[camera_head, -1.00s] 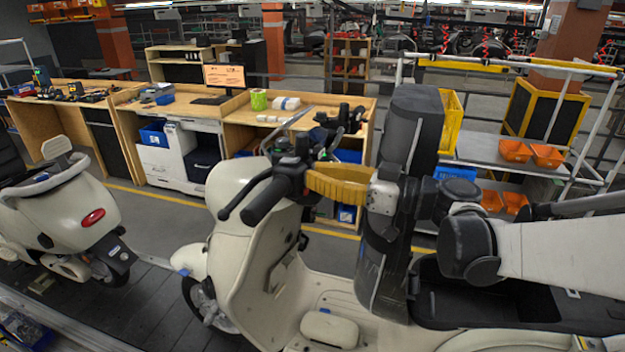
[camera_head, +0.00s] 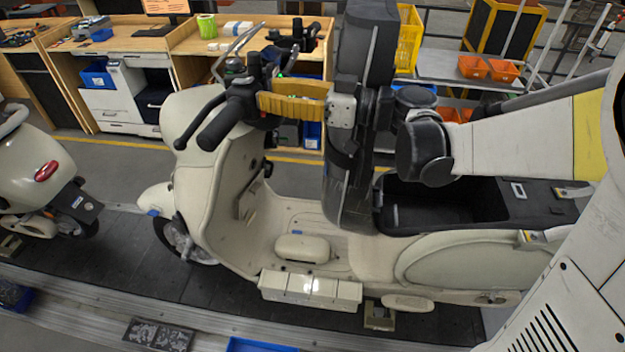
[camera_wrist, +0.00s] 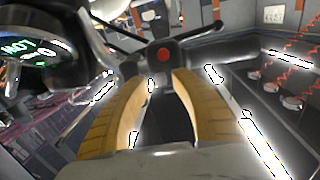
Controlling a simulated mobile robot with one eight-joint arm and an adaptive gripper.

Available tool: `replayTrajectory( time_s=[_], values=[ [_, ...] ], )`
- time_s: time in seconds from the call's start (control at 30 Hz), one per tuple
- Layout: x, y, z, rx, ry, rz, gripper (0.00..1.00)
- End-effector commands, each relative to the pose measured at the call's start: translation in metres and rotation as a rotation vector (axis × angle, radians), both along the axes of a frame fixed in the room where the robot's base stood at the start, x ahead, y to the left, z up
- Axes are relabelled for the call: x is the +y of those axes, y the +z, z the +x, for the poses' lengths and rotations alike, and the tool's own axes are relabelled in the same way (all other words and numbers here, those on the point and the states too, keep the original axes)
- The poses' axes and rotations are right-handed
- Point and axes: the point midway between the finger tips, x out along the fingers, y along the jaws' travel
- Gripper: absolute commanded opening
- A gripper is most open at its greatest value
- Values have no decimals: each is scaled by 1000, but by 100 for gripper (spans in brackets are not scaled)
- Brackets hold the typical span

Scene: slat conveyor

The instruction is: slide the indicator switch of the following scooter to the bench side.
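The following scooter (camera_head: 205,165) is cream-coloured and stands upright on the conveyor, with its dark handlebar (camera_head: 228,118) at the upper left. My gripper (camera_head: 263,98) has yellow fingers and is at the near grip's inner end, beside the switch housing. In the wrist view, the fingers of my gripper (camera_wrist: 165,74) are apart, with a visible gap between them. A dark switch block with a red button (camera_wrist: 164,55) lies just beyond the tips. The indicator switch itself cannot be made out clearly. A lit display (camera_wrist: 22,50) shows at the left. Contact cannot be told.
Another cream scooter (camera_head: 35,185) stands ahead at the left. Wooden benches (camera_head: 190,45) line the far side beyond a yellow floor line. A metal shelf with orange bins (camera_head: 473,67) is at the back right. The slat conveyor (camera_head: 130,265) runs below.

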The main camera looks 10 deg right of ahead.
Motion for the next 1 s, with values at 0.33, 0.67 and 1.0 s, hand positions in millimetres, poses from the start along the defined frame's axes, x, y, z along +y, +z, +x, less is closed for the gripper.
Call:
replayTrajectory(
  time_s=[0.33,0.67,1.0],
  values=[
    [-14,1,-29,-1,-7,1,36],
    [-79,1,-61,0,-6,1,36],
    [-66,-63,-78,223,-33,-90,36]
  ],
)
